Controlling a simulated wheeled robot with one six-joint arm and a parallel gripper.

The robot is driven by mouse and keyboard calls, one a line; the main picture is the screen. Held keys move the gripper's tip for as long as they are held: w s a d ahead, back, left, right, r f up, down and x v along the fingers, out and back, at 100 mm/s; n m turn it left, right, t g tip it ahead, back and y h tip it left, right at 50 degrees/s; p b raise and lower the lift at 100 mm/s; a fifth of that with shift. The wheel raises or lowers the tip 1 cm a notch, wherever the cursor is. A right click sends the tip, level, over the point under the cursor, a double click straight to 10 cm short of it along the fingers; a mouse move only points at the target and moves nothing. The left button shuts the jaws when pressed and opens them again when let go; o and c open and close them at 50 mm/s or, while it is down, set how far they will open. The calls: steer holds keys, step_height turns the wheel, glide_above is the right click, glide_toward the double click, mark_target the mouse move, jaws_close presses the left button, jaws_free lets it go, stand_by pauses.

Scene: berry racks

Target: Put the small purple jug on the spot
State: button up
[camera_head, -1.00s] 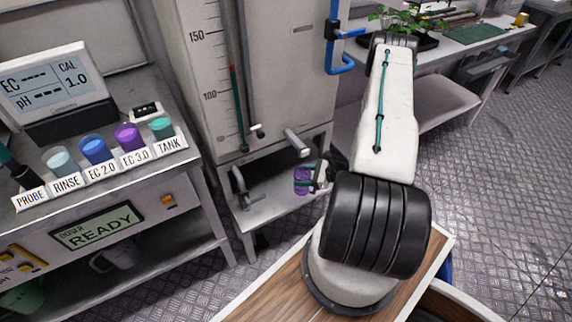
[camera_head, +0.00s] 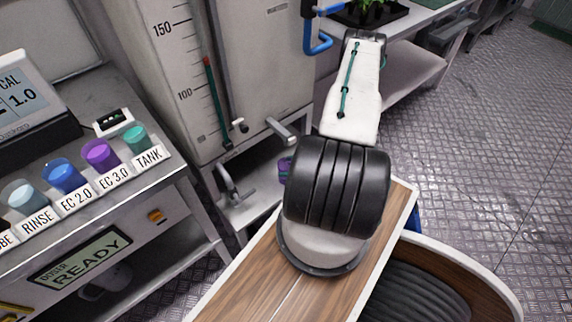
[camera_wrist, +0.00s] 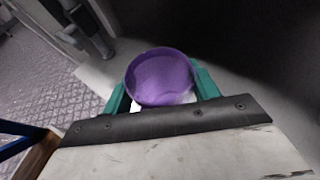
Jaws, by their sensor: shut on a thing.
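The small purple jug (camera_wrist: 162,78) is between the green fingers of my gripper (camera_wrist: 163,92) in the wrist view, seen from above into its open top. My gripper is shut on it. In the head view only a sliver of the jug (camera_head: 284,170) shows beside my black arm joint, over or near the low metal shelf under the tank; the rest is hidden by my arm. I cannot tell whether the jug touches the shelf. A pale patch shows below the jug in the wrist view; I cannot tell whether it is the spot.
The low metal shelf (camera_head: 243,212) has a grey tap (camera_head: 232,188) above it. The tall tank (camera_head: 255,75) stands behind. A bench on the left holds coloured cups, such as the blue one (camera_head: 63,176). A dark coil (camera_head: 415,296) sits at lower right.

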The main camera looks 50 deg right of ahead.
steer(key=shift+f, duration=0.3)
stand_by(0.5)
steer(key=o, duration=1.1)
steer(key=shift+c, duration=0.2)
steer(key=v, duration=0.7)
steer(key=shift+s+d, duration=0.2)
steer(key=shift+s, duration=0.1)
steer(key=shift+r, duration=0.1)
